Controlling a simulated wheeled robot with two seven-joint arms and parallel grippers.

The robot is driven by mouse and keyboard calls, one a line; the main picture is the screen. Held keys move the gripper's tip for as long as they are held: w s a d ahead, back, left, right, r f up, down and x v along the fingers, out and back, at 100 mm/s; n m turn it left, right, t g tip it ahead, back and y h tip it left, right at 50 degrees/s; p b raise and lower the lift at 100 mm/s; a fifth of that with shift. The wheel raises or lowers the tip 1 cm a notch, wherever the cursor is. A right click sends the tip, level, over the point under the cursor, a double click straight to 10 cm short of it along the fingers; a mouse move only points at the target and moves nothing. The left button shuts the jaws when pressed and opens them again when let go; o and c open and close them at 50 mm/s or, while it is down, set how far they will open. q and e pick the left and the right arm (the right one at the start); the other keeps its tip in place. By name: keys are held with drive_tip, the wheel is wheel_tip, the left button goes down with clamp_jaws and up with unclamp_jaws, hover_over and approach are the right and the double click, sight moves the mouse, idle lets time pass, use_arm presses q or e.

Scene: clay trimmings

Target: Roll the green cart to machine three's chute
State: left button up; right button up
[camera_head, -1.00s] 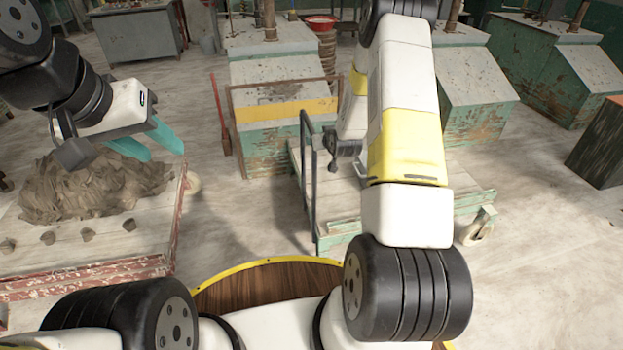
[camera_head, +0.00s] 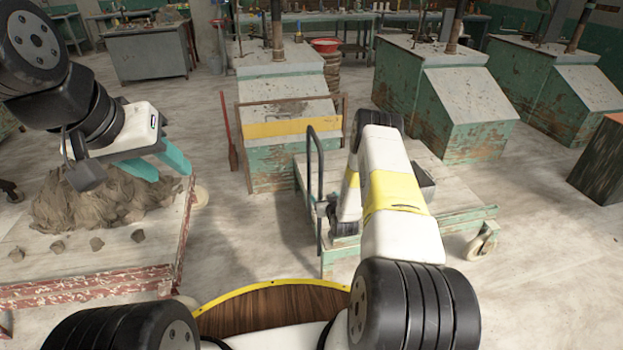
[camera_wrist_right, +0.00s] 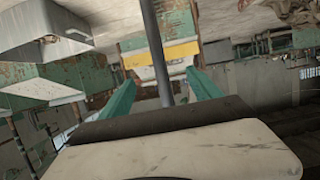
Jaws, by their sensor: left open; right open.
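The green cart (camera_head: 458,216) stands right of centre, a flat grey-topped platform with worn green sides. Its grey upright handle (camera_head: 309,165) rises at its left end. My right gripper (camera_wrist_right: 160,78) is open in the right wrist view. A grey post, seemingly the cart's handle (camera_wrist_right: 153,40), runs between its teal fingers; contact is not clear. In the head view my right arm hides most of that gripper and part of the cart. My left gripper (camera_head: 160,168) is open and empty above a clay heap. No machine number is readable, so I cannot tell machine three's chute.
A red-edged platform (camera_head: 90,285) carries the clay heap (camera_head: 95,198) at left. A yellow-banded machine (camera_head: 275,163) stands behind the cart; green machines (camera_head: 450,115) stand behind to the right. A red-handled tool (camera_head: 228,130) leans nearby. A rusty block (camera_head: 603,160) stands far right. Floor right of the cart is clear.

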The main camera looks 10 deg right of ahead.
sight(321, 193)
drive_tip(key=shift+x, duration=3.45)
drive_tip(key=shift+a, duration=0.1)
clamp_jaws()
